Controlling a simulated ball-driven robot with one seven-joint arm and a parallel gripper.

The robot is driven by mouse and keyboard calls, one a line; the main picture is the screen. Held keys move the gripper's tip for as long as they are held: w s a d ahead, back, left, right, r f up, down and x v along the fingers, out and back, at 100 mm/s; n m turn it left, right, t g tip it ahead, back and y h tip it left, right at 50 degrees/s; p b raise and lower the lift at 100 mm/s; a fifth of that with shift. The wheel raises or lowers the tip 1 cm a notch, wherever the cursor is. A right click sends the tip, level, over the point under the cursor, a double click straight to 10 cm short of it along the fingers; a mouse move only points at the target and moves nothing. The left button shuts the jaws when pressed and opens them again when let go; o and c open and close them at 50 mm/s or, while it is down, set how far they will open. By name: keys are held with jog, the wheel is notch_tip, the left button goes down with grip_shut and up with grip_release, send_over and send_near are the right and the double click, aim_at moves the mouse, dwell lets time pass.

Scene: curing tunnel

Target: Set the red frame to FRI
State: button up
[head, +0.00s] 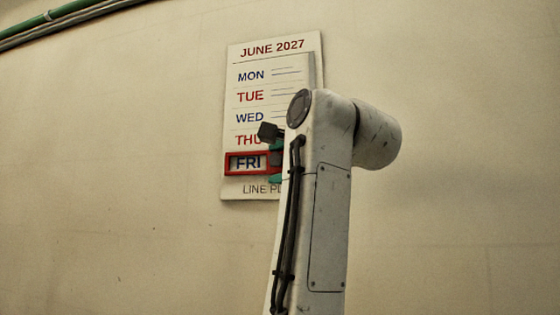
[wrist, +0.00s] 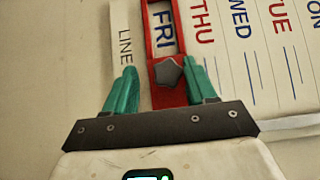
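The wall calendar (head: 272,58) reads JUNE 2027, with MON, TUE, WED, THU and FRI from top to bottom. The red frame (head: 228,164) surrounds FRI in the head view. In the wrist view the red frame (wrist: 151,35) also encloses the FRI lettering (wrist: 163,33). A dark grey many-sided knob (wrist: 168,73) sits on the frame. My gripper (wrist: 160,67) is open, its two teal fingers on either side of the knob. The right finger is close to the knob; I cannot tell whether it touches. My arm hides the frame's right part in the head view.
A slider rail (head: 312,72) runs along the calendar's right side, partly behind my arm. A green pipe (head: 60,12) and dark cables run along the wall at the upper left. The wall around the calendar is bare.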

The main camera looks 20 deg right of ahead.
jog(key=shift+s+r, duration=0.1)
jog(key=s+d+b, duration=0.1)
jog(key=s+b, duration=0.1)
jog(key=s, duration=0.8)
jog(key=shift+s+d, duration=0.3)
